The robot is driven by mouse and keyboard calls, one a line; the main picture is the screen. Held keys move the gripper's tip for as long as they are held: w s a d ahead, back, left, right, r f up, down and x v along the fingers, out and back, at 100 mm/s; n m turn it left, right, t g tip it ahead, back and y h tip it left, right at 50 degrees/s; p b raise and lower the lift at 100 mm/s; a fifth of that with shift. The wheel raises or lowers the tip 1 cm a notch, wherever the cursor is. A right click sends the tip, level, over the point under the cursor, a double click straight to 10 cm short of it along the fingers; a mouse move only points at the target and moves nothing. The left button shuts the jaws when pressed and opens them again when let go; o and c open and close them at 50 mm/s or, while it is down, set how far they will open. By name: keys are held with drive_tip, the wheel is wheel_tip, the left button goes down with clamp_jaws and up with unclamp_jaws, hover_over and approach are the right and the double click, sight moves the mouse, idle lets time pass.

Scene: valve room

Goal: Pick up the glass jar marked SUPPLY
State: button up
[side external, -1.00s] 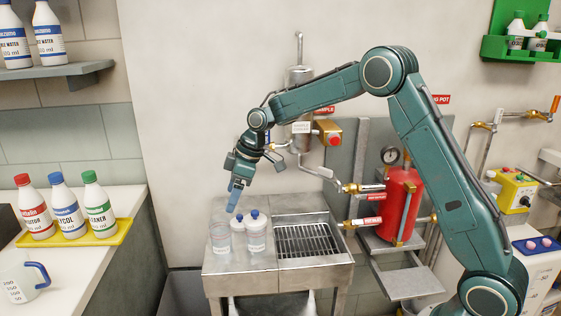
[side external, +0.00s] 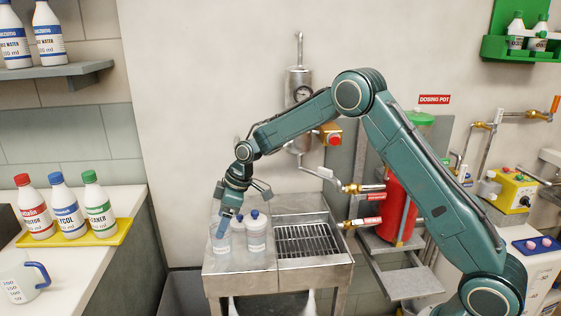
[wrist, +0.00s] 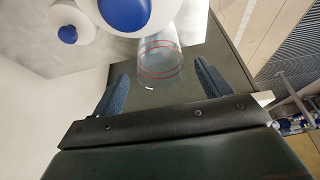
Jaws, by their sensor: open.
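I cannot read the jar's marking. My gripper (side external: 226,222) points down at the jar's top, and its fingers partly cover the jar. In the wrist view, the jar (wrist: 160,62) shows red rings and lies in line with the gap between my open fingers (wrist: 162,80). I cannot tell whether the fingers touch it. My gripper holds nothing.
Two blue-capped bottles (wrist: 70,25) stand close by the jar. The steel bench (side external: 304,269) has a drain grate (side external: 306,240) on its right. A yellow tray (side external: 75,237) holds several bottles on the left counter. A sampling pipe (side external: 328,175) and a red pot (side external: 399,205) are to the right.

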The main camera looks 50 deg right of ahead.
drive_tip(key=shift+x, duration=2.35)
drive_tip(key=shift+s, duration=0.1)
drive_tip(key=c, duration=1.2)
drive_tip(key=shift+r, duration=0.1)
wheel_tip(320, 180, up, 20)
drive_tip(key=shift+f, duration=0.1)
